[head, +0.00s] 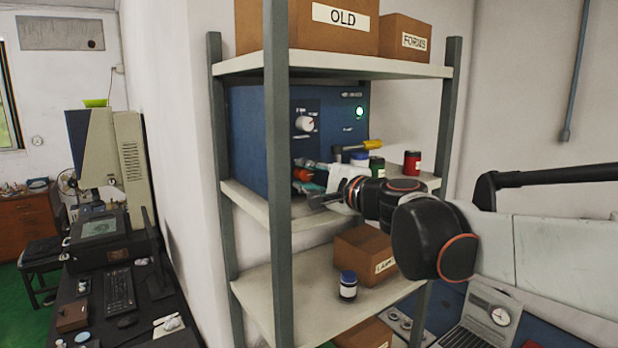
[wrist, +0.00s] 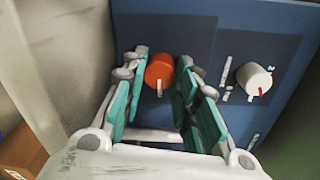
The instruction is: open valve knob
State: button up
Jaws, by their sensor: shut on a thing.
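A blue panel box (head: 262,130) stands on the middle shelf. An orange-red knob with a pale pointer (wrist: 160,72) sits on its front; in the head view the knob (head: 302,174) is partly covered by my gripper. My gripper (wrist: 163,80) has its teal-padded fingers on both sides of the orange knob and is shut on it. The pale pointer faces the bottom of the wrist picture. A white knob with a red mark (wrist: 254,78) is to the right in the wrist view; it is higher on the panel in the head view (head: 304,124).
A yellow-handled part (head: 374,146), a red-and-black jar (head: 412,163) and other jars stand right of the box, near my arm. The shelf's front post (head: 277,200) is close to my gripper. A box (head: 362,254) and a jar (head: 348,286) are on the shelf below.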

jog(key=o, duration=1.1)
jog(key=v, duration=1.2)
